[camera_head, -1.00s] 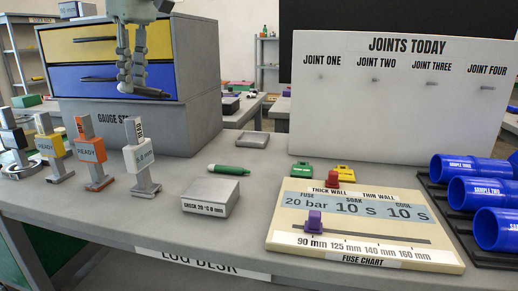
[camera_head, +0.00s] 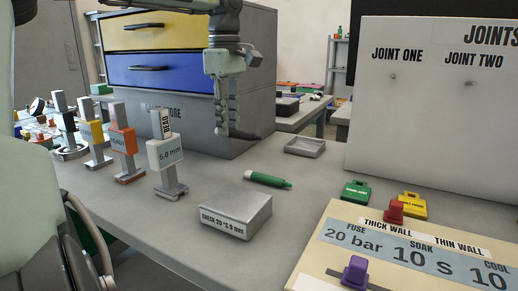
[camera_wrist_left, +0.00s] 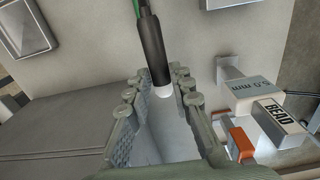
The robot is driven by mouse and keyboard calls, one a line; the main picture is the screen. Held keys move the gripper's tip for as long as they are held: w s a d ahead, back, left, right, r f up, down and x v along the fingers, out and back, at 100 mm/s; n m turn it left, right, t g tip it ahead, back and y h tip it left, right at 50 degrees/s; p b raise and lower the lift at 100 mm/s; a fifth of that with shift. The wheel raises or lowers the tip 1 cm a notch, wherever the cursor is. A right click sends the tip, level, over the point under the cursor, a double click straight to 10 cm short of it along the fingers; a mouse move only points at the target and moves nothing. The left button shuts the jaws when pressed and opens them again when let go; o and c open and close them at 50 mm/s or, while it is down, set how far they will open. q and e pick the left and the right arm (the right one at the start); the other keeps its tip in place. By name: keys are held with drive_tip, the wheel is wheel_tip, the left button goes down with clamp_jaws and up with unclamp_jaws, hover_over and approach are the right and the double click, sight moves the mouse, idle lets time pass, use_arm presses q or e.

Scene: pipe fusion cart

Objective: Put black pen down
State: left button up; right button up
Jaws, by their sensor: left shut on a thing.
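My left gripper (camera_head: 222,128) hangs fingers-down in front of the drawer cabinet's right side, above the desk. It is shut on the black pen (camera_head: 242,134), of which only a short dark part shows in the head view. In the left wrist view, the black pen (camera_wrist_left: 151,48) shows as a thick black barrel with a white end between the fingers (camera_wrist_left: 158,95). The pen is off the desk. A green pen (camera_head: 268,180) lies on the desk below the gripper. A small grey tray (camera_head: 305,147) lies behind the green pen. My right gripper is not in view.
A grey check block (camera_head: 236,210) stands in front of the green pen. Several upright gauges, one marked BEAD (camera_head: 167,155), stand at the left. A fuse chart board (camera_head: 320,265) and the joints board (camera_head: 430,130) are at the right. The desk around the small tray is bare.

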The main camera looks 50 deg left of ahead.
use_arm(q)
drive_tip(key=p, duration=0.1)
hover_over(271, 168)
wheel_tip(271, 168, down, 6)
drive_tip(key=shift+s+f, duration=0.15)
drive_tip(key=shift+f, duration=0.05)
drive_tip(key=f, duration=0.3)
drive_tip(key=shift+w+f+p, duration=0.1)
drive_tip(key=shift+w+p, duration=0.1)
drive_tip(key=shift+p, duration=0.1)
drive_tip(key=shift+f, duration=0.3)
drive_tip(key=o, duration=0.9)
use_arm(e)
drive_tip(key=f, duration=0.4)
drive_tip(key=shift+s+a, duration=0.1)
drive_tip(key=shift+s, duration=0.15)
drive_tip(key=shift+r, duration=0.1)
